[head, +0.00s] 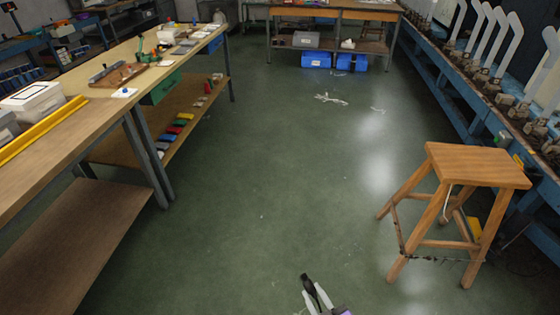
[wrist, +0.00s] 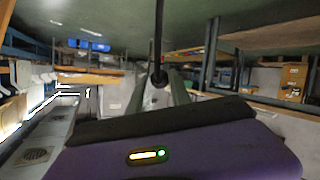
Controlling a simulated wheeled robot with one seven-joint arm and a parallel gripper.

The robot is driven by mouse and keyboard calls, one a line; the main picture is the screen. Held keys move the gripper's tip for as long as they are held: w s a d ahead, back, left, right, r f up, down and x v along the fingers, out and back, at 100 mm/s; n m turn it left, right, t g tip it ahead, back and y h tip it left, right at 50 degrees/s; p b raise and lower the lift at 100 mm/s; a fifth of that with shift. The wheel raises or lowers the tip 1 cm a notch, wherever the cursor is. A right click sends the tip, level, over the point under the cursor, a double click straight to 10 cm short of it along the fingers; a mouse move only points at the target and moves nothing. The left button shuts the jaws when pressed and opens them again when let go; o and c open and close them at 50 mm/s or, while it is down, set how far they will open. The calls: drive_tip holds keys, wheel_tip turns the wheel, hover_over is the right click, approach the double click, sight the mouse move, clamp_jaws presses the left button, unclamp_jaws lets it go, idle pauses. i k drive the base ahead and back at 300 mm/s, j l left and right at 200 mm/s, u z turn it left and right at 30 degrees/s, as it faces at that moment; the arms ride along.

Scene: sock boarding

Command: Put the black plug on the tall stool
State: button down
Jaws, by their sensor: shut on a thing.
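The tall wooden stool (head: 478,165) stands on the floor at the right of the head view, and its seat is bare. My gripper (head: 318,293) is at the bottom edge of the head view, to the left of the stool and nearer to me. It is shut on the black plug (head: 308,285), a small dark piece at the fingertips. In the wrist view the black plug (wrist: 158,77) sits between the fingertips, with a dark cord running from it to the picture's top edge. The stool cannot be made out there.
A long workbench (head: 100,75) with tools and boxes runs along the left. A blue-framed machine line (head: 440,95) with pale sock boards runs along the right, close behind the stool. Blue bins (head: 316,60) sit under the far bench. The green floor between is mostly clear, with white scraps.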

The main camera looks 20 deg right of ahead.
sight(482, 170)
drive_tip(key=i+z, duration=0.15)
drive_tip(key=z, duration=0.3)
drive_tip(key=i+l+z, duration=0.1)
drive_tip(key=z, duration=0.35)
drive_tip(key=i+z, duration=0.15)
drive_tip(key=z, duration=0.3)
drive_tip(key=i+j+z, duration=0.1)
drive_tip(key=z, duration=0.35)
